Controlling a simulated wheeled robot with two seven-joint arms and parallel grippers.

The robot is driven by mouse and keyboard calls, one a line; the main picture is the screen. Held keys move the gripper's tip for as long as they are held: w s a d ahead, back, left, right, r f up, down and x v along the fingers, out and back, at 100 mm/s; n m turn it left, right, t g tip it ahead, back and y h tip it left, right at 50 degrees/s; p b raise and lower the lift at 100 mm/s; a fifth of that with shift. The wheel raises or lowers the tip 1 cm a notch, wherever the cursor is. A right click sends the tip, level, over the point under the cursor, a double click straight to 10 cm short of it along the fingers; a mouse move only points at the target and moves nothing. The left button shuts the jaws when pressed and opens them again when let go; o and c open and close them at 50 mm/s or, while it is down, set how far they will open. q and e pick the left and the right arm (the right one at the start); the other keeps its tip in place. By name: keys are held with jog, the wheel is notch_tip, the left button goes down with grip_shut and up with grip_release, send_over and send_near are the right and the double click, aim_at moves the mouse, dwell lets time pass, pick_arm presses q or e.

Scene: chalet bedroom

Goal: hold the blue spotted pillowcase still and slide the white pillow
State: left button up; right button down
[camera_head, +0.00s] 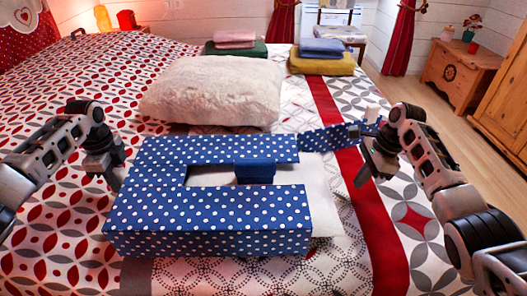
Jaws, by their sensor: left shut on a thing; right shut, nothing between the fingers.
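The blue spotted pillowcase (215,243) lies on the bed, with a wide cut-out in its upper side. A flat white pillow (324,195) shows through the cut-out and sticks out beyond the pillowcase's right end; the rest of it is hidden inside. A plain blue block-like piece (254,173) sits in the cut-out. A spotted strip (328,138) reaches right from the pillowcase's far side. My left gripper (116,183) is shut at the pillowcase's left edge, its fingertips partly hard to make out. My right gripper (364,178) is shut and empty, right of the white pillow, apart from it.
A fluffy cream cushion (213,90) lies just behind the pillowcase. Folded green and pink cloths (236,46) and yellow and blue cloths (322,58) lie farther back. A wooden chest (458,75) stands beyond the bed at right. The patterned bed in front is clear.

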aim_at(315, 182)
jog(key=x, duration=0.4)
jog(key=a, duration=0.2)
jog(key=shift+a+r, duration=0.15)
jog(key=shift+a, duration=0.75)
jog(key=a, duration=0.8)
